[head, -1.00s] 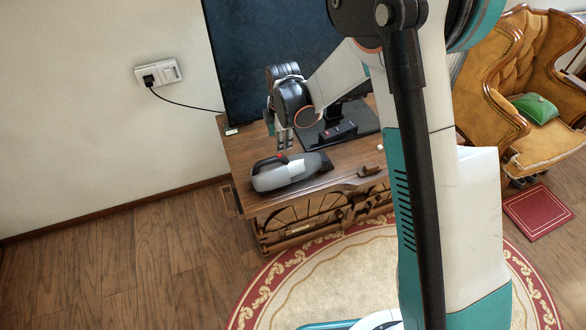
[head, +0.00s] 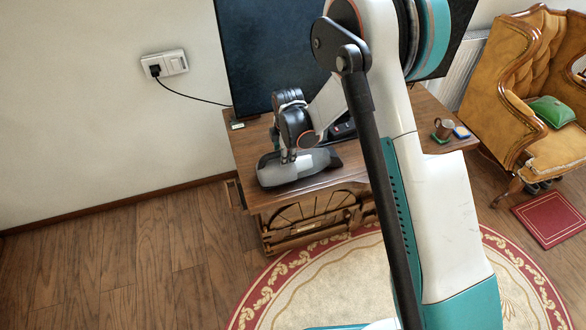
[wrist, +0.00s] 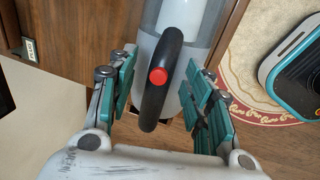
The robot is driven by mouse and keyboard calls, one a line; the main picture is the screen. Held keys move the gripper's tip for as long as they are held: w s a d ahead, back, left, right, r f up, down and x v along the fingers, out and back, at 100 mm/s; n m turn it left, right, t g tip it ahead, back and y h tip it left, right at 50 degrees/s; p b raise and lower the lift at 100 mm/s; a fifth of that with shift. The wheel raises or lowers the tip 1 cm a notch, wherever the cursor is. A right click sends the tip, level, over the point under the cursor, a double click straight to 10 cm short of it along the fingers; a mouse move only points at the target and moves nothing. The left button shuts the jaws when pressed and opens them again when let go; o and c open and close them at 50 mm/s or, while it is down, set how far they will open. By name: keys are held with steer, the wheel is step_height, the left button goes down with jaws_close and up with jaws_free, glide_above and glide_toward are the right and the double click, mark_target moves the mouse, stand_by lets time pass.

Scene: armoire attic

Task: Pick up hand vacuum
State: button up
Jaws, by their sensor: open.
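The hand vacuum (head: 299,167) lies on the wooden cabinet top, its grey body to the left and dark nozzle to the right. In the wrist view its black handle (wrist: 158,85) with a red button stands between the two teal fingers of my gripper (wrist: 160,98). The fingers are open, one on each side of the handle, with a visible gap to each. In the head view my gripper (head: 288,155) is right above the vacuum and covers part of it. Whether the fingertips touch the vacuum's body cannot be seen.
The wooden cabinet (head: 245,150) carries a large dark screen (head: 265,55) behind the vacuum. An armchair (head: 530,110) is at the right. A round rug (head: 290,295) lies in front on the floor.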

steer(key=shift+w+f, duration=0.1)
steer(key=shift+f, duration=0.4)
steer(key=shift+r, duration=0.15)
jaws_close()
steer(key=shift+r, duration=0.1)
